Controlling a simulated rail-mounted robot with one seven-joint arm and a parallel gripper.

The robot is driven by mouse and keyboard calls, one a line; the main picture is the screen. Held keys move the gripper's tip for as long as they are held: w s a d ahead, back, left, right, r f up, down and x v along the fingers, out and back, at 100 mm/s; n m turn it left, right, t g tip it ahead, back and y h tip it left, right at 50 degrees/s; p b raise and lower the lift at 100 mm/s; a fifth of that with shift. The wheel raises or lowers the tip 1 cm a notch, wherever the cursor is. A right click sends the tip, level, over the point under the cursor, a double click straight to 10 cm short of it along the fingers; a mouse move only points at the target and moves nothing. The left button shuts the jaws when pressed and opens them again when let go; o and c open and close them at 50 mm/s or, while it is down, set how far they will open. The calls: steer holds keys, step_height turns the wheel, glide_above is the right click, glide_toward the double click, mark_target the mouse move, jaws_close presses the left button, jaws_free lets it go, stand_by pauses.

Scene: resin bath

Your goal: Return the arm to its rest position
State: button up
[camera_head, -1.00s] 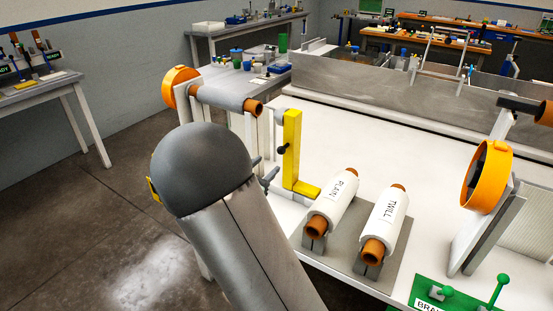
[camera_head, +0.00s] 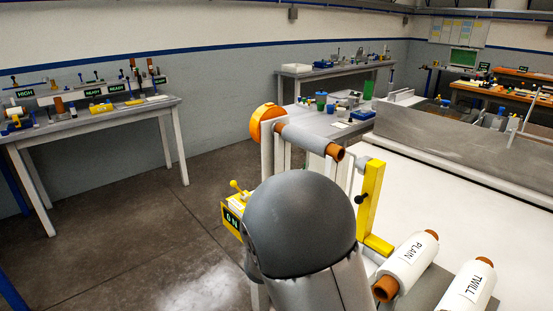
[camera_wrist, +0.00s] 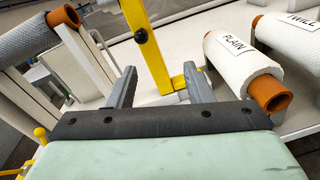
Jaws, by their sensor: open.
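My gripper (camera_wrist: 160,92) shows in the wrist view with its two grey fingers wide apart and nothing between them. Past the fingers stands a yellow upright (camera_wrist: 148,45) with a black knob and a yellow foot; I cannot tell how far it is from the fingertips. In the head view my arm's grey rounded link fills the lower middle, and the gripper is hidden behind it. The yellow upright (camera_head: 370,195) shows just right of that link.
White rolls marked PLAIN (camera_head: 408,262) and TWILL (camera_head: 468,288) lie right of my arm. A grey roll (camera_head: 305,138) with an orange disc (camera_head: 267,124) is behind it. A yellow box (camera_head: 233,218) is close at its left. Floor (camera_head: 150,225) is open farther left.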

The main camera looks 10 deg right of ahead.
steer(key=s+d+f+m+g+y+p, duration=0.15)
steer(key=s+d+m+g+y, duration=0.3)
steer(key=s+m+g, duration=0.75)
steer(key=s+a+m+t+y, duration=0.3)
steer(key=s+a+m+y, duration=0.6)
steer(key=s, duration=0.5)
steer(key=shift+s+a+y+p, duration=0.35)
steer(key=shift+s+a+y, duration=0.05)
steer(key=shift+a+y, duration=0.45)
